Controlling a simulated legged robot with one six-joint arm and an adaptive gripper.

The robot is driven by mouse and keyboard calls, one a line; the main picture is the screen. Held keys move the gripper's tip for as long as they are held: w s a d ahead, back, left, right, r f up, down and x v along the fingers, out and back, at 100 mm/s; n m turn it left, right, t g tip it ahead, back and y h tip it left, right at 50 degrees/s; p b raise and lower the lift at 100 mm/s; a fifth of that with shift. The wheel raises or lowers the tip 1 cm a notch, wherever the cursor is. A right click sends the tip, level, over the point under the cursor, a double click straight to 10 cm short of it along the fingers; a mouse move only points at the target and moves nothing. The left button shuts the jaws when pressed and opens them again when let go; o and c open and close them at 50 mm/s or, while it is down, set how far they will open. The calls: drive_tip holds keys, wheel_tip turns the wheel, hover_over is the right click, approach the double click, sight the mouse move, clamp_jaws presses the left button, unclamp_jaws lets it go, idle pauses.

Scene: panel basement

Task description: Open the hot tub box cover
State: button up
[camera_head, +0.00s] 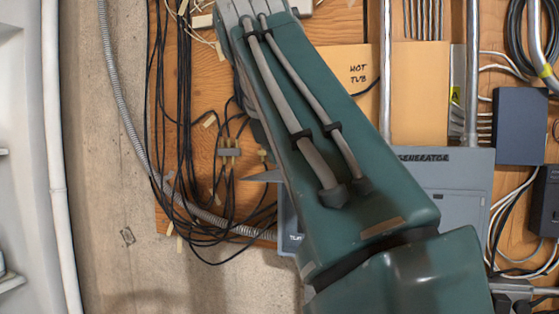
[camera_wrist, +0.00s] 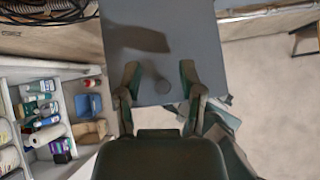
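A small round shape and a dark shadow show on that panel. I cannot tell whether the fingers touch it.
A grey box lettered "GENERATOR" (camera_head: 460,185) is right of my arm. Loose black cables (camera_head: 180,120) and a grey conduit (camera_head: 125,110) run at left. Metal pipes (camera_head: 386,60) stand at right. The wrist view shows a shelf with bottles (camera_wrist: 45,115) and open floor (camera_wrist: 270,90).

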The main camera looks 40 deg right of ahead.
drive_tip(key=shift+a, duration=0.3)
drive_tip(key=shift+s+a+r, duration=0.1)
drive_tip(key=shift+a+r, duration=0.1)
drive_tip(key=shift+a, duration=0.1)
drive_tip(key=s+a, duration=0.7)
drive_tip(key=a, duration=0.2)
drive_tip(key=shift+s+a+r, duration=0.2)
drive_tip(key=shift+s+a, duration=0.05)
drive_tip(key=shift+a, duration=0.1)
drive_tip(key=shift+f, duration=0.1)
drive_tip(key=a+f+m+y, duration=0.2)
drive_tip(key=f+m, duration=1)
drive_tip(key=f, duration=0.8)
drive_tip(key=s+a+f+m+y, duration=0.1)
drive_tip(key=f+m+y, duration=0.3)
drive_tip(key=f+m, duration=0.8)
wheel_tip(320, 180, down, 9)
drive_tip(key=shift+a+r+t+y, duration=0.1)
drive_tip(key=shift+a+t+y, duration=0.25)
drive_tip(key=shift+a, duration=0.3)
